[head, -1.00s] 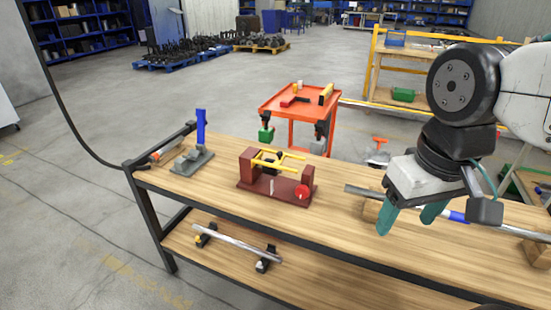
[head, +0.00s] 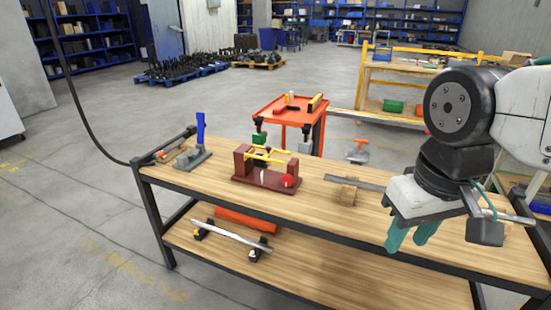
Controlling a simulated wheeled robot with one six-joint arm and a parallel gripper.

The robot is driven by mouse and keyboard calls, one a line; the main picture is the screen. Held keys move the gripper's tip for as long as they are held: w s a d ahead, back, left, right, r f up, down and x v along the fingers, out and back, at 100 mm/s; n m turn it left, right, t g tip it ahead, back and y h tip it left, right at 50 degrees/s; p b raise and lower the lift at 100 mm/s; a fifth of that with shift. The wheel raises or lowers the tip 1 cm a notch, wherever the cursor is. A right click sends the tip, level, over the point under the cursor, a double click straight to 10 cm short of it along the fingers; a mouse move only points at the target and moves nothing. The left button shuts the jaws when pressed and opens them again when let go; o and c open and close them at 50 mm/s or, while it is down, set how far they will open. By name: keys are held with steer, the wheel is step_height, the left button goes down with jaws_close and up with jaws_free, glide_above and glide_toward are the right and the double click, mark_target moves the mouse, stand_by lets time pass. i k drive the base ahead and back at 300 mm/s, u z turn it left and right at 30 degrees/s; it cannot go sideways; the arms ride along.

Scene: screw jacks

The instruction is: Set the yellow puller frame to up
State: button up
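The yellow puller frame (head: 266,154) sits on a dark red stand (head: 267,184) on the wooden bench. It lies roughly level between the stand's two uprights. A red round knob (head: 287,180) is on the stand's front right. My gripper (head: 410,241) hangs to the right of the stand, over the bench's front edge in the picture, well apart from the frame. Its two teal fingers point down with a small gap between them, and nothing shows in the gap.
A grey device with a blue upright handle (head: 201,127) stands on the bench's left end. A grey bar on a wooden block (head: 348,190) lies between the stand and my gripper. A metal rod (head: 231,234) rests on the lower shelf. An orange cart (head: 289,108) stands behind the bench.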

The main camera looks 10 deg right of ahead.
mark_target(267, 154)
steer(key=z, duration=0.05)
steer(key=k, duration=0.55)
steer(key=u, duration=1.1)
steer(key=i, duration=1.35)
steer(key=z, duration=0.45)
steer(key=i, duration=0.7)
steer(key=z, duration=0.65)
